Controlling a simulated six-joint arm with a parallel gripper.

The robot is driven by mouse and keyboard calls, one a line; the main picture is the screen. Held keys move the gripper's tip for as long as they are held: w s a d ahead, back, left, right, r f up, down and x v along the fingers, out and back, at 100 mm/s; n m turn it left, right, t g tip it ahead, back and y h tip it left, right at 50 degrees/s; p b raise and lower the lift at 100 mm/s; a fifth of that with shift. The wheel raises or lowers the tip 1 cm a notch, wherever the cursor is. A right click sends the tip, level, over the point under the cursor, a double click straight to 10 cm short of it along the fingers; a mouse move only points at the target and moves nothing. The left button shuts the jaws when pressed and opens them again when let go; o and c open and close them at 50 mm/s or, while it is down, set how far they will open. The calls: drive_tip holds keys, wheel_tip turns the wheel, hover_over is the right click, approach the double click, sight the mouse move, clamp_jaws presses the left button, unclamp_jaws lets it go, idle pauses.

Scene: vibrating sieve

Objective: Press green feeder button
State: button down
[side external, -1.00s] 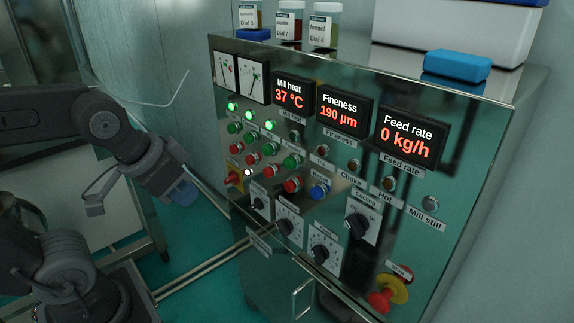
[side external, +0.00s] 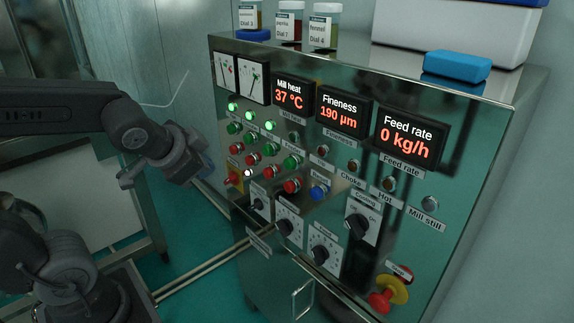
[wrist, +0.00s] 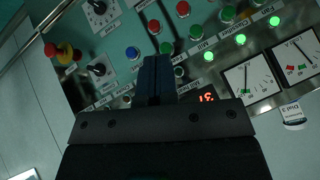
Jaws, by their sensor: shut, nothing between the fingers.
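Several green buttons (side external: 293,162) sit in a row on the steel panel, above a row of red ones (side external: 292,185). I cannot read which green one is the feeder's. In the wrist view, green buttons (wrist: 196,32) lie just right of my fingers, with red ones (wrist: 154,27) beyond the tips. My gripper (wrist: 155,60) has its dark blue fingers shut and empty, pointing at the panel and hiding part of the button rows. In the side view, my gripper (side external: 207,164) is left of the panel, mostly hidden behind my wrist; contact with the panel cannot be told.
A blue button (side external: 320,192), several dark dials (side external: 358,225) and a red emergency knob (side external: 381,300) on yellow stand out from the panel. Three green lamps (side external: 250,116) are lit. The feed rate display (side external: 408,137) reads 0 kg/h. Jars (side external: 289,22) stand on top.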

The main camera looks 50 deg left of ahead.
drive_tip(key=w+a+m+t, duration=0.2)
drive_tip(key=w+a+m, duration=0.1)
drive_tip(key=w+m, duration=0.15)
drive_tip(key=m+t+h, duration=0.2)
drive_tip(key=m+h, duration=0.2)
drive_tip(key=m, duration=0.6)
approach(289, 164)
drive_tip(key=s+a, duration=0.2)
wheel_tip(289, 164, down, 5)
drive_tip(key=s+d+m+g+h, duration=0.2)
drive_tip(key=m+h, duration=0.3)
drive_tip(key=m, duration=0.1)
drive_tip(key=shift+s+d, duration=0.25)
drive_tip(key=shift+m, duration=0.25)
drive_tip(key=w, duration=0.8)
drive_tip(key=shift+w, duration=0.4)
drive_tip(key=shift+w, duration=0.1)
drive_tip(key=shift+w, duration=0.35)
